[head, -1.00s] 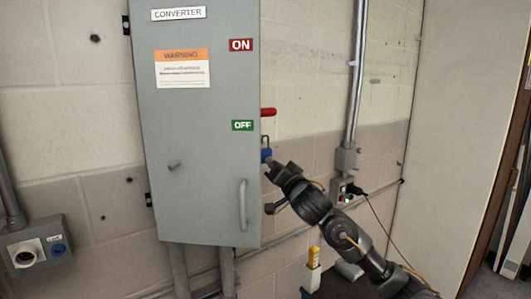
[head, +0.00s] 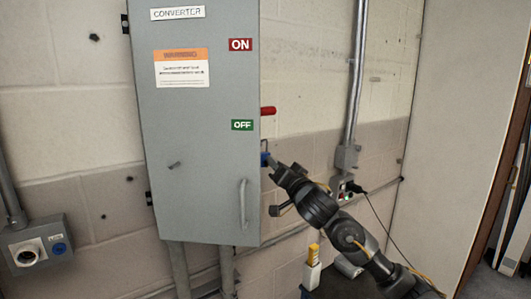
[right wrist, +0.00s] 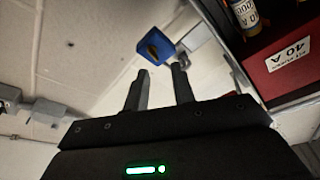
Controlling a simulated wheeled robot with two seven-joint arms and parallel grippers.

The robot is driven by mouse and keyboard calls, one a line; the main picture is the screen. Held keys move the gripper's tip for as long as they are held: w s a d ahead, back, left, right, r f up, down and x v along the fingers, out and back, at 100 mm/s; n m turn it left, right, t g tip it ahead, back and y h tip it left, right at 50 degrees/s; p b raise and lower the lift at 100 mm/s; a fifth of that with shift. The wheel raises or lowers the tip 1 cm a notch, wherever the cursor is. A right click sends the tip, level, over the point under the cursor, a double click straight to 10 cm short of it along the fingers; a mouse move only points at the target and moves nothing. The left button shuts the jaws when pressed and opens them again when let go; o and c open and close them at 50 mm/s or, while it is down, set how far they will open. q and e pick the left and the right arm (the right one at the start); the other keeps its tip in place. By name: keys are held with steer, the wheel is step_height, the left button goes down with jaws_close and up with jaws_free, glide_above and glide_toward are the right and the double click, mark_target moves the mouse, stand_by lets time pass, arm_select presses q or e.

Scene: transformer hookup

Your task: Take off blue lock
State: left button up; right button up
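The blue lock (head: 264,158) hangs at the right edge of the grey converter cabinet (head: 205,205), below a red handle (head: 268,111) that is level with a spot just above the OFF label. My right gripper (head: 271,161) is close to the lock's right side, and its fingertips partly cover it. In the right wrist view, the lock (right wrist: 156,45) shows just beyond the fingertips, and my right gripper's fingers (right wrist: 161,70) are apart with a gap between them. I cannot tell whether a finger touches the lock. My left gripper is not in view.
A metal conduit (head: 355,75) runs down the wall to a small box with a plug (head: 345,188). A socket box (head: 38,245) is at the lower left. A yellow-topped white object (head: 312,265) stands below my arm. The right wrist view shows a red 40 A box (right wrist: 282,60).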

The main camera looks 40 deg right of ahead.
steer(key=s+p, duration=0.1)
steer(key=s, duration=0.3)
steer(key=shift+s, duration=0.1)
stand_by(0.3)
